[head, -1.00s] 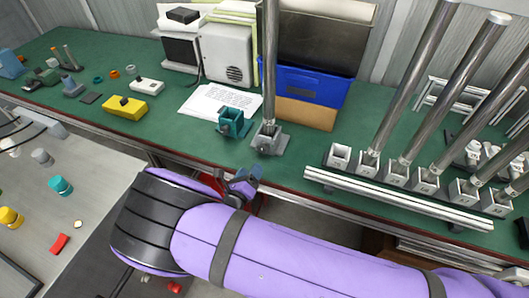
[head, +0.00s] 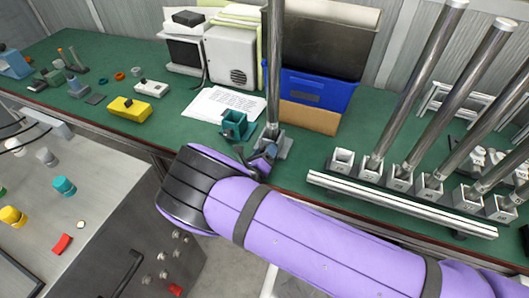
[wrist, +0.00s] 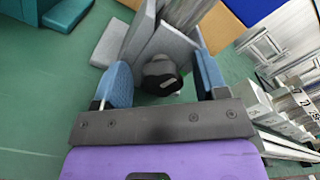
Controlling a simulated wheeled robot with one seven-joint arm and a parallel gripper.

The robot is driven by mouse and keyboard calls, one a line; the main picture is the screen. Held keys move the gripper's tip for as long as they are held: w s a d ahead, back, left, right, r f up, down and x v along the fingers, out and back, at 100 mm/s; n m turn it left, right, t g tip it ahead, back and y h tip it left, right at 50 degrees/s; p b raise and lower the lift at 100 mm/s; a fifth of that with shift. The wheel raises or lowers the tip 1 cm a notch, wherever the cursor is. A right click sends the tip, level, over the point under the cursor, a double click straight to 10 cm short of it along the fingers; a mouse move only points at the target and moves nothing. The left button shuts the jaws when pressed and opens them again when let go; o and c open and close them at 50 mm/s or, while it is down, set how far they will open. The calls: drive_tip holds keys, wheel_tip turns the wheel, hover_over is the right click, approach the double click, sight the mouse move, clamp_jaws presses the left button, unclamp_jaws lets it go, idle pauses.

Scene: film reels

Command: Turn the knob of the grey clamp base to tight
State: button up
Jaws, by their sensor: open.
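The grey clamp base (head: 284,147) stands on the green bench with a tall steel pole (head: 273,70) upright in it. In the wrist view the clamp base (wrist: 150,32) is straight ahead, and its dark round knob (wrist: 160,72) faces me with a light mark on it. My gripper (wrist: 165,82) is open, with one blue fingertip on each side of the knob; I cannot tell whether they touch it. In the head view my gripper (head: 262,158) is at the base's front, and my arm partly hides it and the knob.
A teal clamp block (head: 234,126) stands just left of the base, near a printed sheet (head: 212,102). A blue bin (head: 318,90) is behind. A silver rail (head: 400,204) and a row of socketed poles (head: 398,178) are to the right.

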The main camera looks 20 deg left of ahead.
drive_tip(key=shift+c, duration=0.2)
drive_tip(key=c, duration=0.9)
drive_tip(key=shift+m, duration=0.4)
drive_tip(key=m, duration=0.3)
drive_tip(key=shift+d, duration=0.1)
drive_tip(key=m, duration=0.8)
drive_tip(key=shift+d, duration=0.1)
drive_tip(key=shift+m, duration=1.8)
